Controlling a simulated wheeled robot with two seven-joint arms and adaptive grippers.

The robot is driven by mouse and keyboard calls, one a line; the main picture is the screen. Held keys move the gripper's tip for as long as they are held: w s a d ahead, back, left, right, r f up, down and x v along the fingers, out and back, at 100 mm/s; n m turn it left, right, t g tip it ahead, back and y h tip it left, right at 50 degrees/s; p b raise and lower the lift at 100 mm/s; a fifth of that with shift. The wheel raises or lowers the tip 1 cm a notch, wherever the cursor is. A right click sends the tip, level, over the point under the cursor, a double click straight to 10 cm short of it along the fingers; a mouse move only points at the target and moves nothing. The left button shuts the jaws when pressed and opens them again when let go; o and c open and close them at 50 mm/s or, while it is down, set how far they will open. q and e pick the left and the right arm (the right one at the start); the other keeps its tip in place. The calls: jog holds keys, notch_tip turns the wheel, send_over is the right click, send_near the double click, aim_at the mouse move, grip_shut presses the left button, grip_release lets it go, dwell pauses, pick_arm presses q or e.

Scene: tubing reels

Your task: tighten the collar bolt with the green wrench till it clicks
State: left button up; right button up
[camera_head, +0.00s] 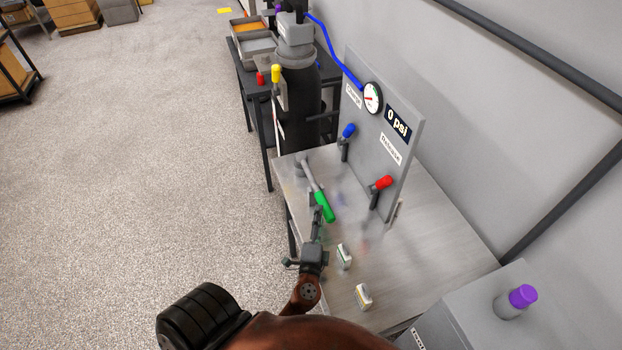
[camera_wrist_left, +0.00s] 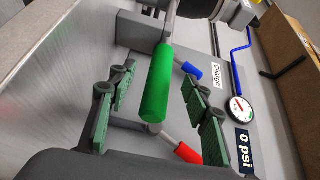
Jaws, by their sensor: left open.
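The green wrench (camera_head: 325,207) has a green handle and a grey shaft that runs away from me across the metal table to a grey fitting (camera_head: 301,166) at the table's far edge. I cannot make out the collar bolt itself. My left gripper (camera_head: 318,206) is open at the handle's near end. In the left wrist view the green handle (camera_wrist_left: 159,85) lies between the spread finger pads of my left gripper (camera_wrist_left: 157,90), with gaps showing on both sides. My right gripper is not in view.
An upright panel carries a blue lever (camera_head: 348,131), a red lever (camera_head: 383,183) and a gauge (camera_head: 372,98), with a display reading 0 psi (camera_head: 397,121). Two small white boxes (camera_head: 344,256) (camera_head: 363,296) lie on the near table. A dark cylinder (camera_head: 302,105) stands beyond.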

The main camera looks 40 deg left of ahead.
aim_at(321, 199)
pick_arm(q)
jog(key=shift+w+d, duration=0.2)
jog(key=shift+w, duration=0.2)
jog(key=shift+w+a, duration=0.15)
jog(key=shift+w, duration=0.2)
jog(key=p+x, duration=0.1)
jog(key=x, duration=0.1)
jog(key=p+x, duration=0.1)
jog(key=x, duration=0.3)
jog(key=shift+s+a+r+p, duration=0.2)
jog(key=shift+a+r+p, duration=0.05)
jog(key=shift+a+p, duration=0.2)
jog(key=shift+w+a+f, duration=0.15)
jog(key=shift+w, duration=0.1)
jog(key=shift+c, duration=0.3)
grip_shut()
